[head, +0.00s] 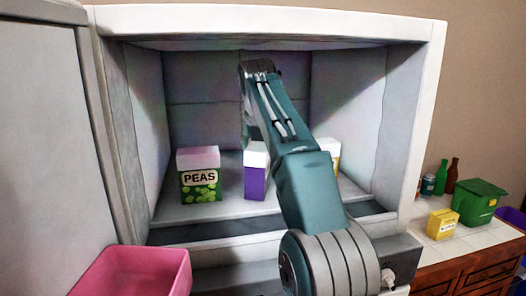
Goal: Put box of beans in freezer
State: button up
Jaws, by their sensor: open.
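No box with a readable beans label shows. Inside the open freezer (162,100), a purple box with a white top (255,182) stands upright on the floor, its right side hidden by my arm. Another white and yellow box (334,157) stands to the right, mostly behind my arm. On the counter outside at right is a small yellow box (442,224), its print too small to read. My gripper (246,124) is inside the freezer, above and behind the purple box in the picture. It is open and mostly hidden by my arm; I see nothing held.
A green peas box (200,174) stands at the freezer's left. The freezer door (45,140) is open at left. A pink bin (135,272) is at lower left. The counter (425,252) at right holds a green container (480,202), bottles (451,176) and a can (428,185).

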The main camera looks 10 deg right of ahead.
jog(key=shift+a+r, duration=0.1)
jog(key=shift+a, duration=0.25)
jog(key=shift+s+a+r, duration=0.1)
jog(key=shift+a+r, duration=0.05)
jog(key=shift+r, duration=0.05)
jog(key=shift+s+r, duration=0.2)
jog(key=shift+r, duration=0.15)
jog(key=shift+s, duration=0.6)
jog(key=s+a, duration=0.4)
jog(key=s, duration=0.5)
jog(key=shift+s+a, duration=0.15)
jog(key=shift+s, duration=0.25)
jog(key=shift+f, duration=0.1)
